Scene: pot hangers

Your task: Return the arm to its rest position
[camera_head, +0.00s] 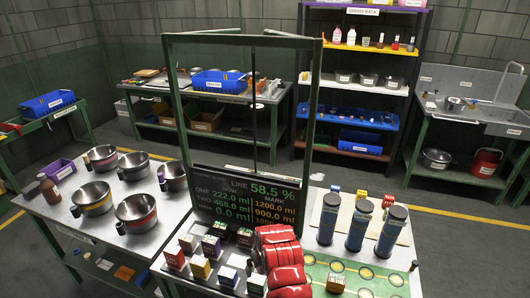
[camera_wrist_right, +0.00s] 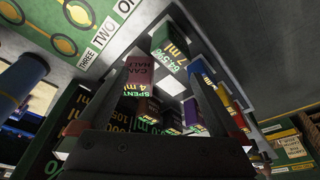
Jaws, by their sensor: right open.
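My right arm is red and comes in from the bottom of the head view. My right gripper (camera_head: 253,262) is a small dark shape at its left side, over the small labelled boxes (camera_head: 201,267). In the right wrist view the two dark fingers of this gripper (camera_wrist_right: 158,74) stand apart, with nothing held between them. Several small boxes with coloured lids (camera_wrist_right: 140,72) show between and beyond the fingers. I cannot tell how far above them the fingertips are. My left gripper is not in view.
A green frame (camera_head: 170,105) with a dark display board (camera_head: 245,199) stands close by. Steel bowls (camera_head: 137,212) are on the left of the table. Tall blue cylinders (camera_head: 358,225) stand on the right, beside a green mat (camera_head: 393,278). Shelves and a sink (camera_head: 480,112) are behind.

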